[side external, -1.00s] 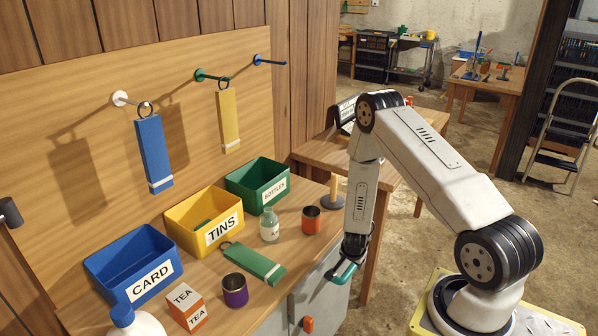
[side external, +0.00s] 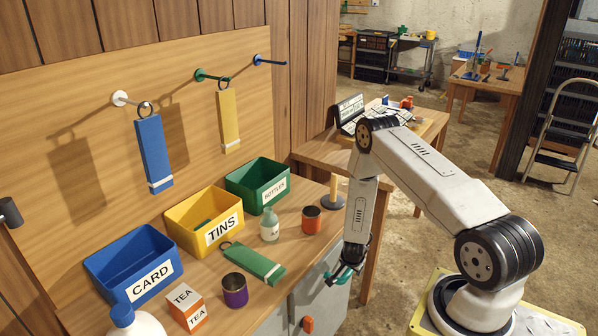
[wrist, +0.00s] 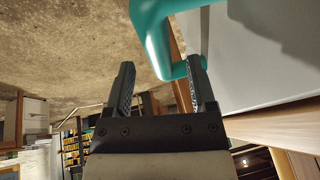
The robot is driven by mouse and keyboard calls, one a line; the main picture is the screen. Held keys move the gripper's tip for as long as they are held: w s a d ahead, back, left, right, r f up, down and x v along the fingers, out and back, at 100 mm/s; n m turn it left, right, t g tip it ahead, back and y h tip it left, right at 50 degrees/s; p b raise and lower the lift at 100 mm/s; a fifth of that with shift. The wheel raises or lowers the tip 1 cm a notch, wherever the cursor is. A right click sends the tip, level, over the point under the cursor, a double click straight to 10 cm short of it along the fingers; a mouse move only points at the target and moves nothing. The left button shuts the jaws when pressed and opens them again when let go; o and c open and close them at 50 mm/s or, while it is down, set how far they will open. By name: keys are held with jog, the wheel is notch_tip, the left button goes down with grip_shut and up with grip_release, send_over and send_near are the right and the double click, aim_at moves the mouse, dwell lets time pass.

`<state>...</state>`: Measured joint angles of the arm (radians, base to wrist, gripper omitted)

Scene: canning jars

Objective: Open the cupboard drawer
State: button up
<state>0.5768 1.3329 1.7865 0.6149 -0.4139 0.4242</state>
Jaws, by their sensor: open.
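The cupboard's grey front (side external: 322,298) lies under the wooden worktop, and I see no clear gap showing an open drawer. A teal handle (side external: 331,277) is on it; it also shows large in the wrist view (wrist: 154,37). My gripper (side external: 345,272) is right at the handle. In the wrist view my gripper (wrist: 162,80) has its two dark fingers spread apart. The handle's lower bend lies by the tip of the right finger; I cannot tell whether they touch. The grey front fills the upper right of the wrist view.
An orange knob (side external: 307,324) is lower on the cupboard. Open floor lies to the right.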

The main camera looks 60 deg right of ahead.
jog(key=shift+x, duration=1)
grip_shut()
dwell(0.9)
